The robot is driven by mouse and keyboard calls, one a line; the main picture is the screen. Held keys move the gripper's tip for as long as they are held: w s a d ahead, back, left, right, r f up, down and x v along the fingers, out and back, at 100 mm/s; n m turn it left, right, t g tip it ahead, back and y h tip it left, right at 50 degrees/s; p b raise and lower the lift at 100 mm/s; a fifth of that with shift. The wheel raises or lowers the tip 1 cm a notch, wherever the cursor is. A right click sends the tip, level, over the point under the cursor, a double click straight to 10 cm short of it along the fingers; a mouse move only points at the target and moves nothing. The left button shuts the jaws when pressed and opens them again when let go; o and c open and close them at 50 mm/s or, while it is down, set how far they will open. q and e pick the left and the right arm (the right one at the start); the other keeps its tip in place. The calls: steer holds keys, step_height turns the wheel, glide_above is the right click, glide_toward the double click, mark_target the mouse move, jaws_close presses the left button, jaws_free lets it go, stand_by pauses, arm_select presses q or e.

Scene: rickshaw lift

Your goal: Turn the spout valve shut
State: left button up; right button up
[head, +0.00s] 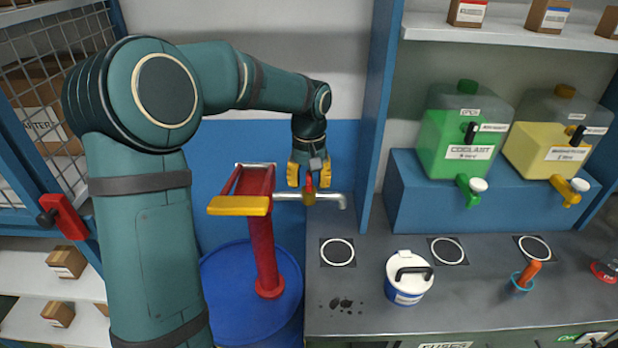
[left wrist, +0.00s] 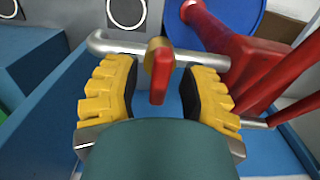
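The spout (head: 335,197) is a grey metal pipe running right from a red hand pump (head: 263,230) and bending down at its end. The spout valve has a brass body and a red lever (left wrist: 159,84); the valve also shows in the head view (head: 309,195). My left gripper (head: 309,180) comes down over the valve from above. In the left wrist view my left gripper (left wrist: 161,88) has its yellow fingers apart, one on each side of the red lever, with gaps visible. The lever points back toward my palm. My right gripper is not in view.
The pump stands on a blue drum (head: 225,285). A grey counter (head: 450,310) to the right bears a white lidded pail (head: 408,285) and a blue cup (head: 519,285). A blue upright post (head: 380,110) stands close right of my gripper.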

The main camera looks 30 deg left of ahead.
mark_target(309, 178)
arm_select(q)
steer(key=shift+r, duration=0.2)
step_height(309, 178, up, 12)
stand_by(0.6)
steer(key=shift+f, duration=0.2)
stand_by(0.3)
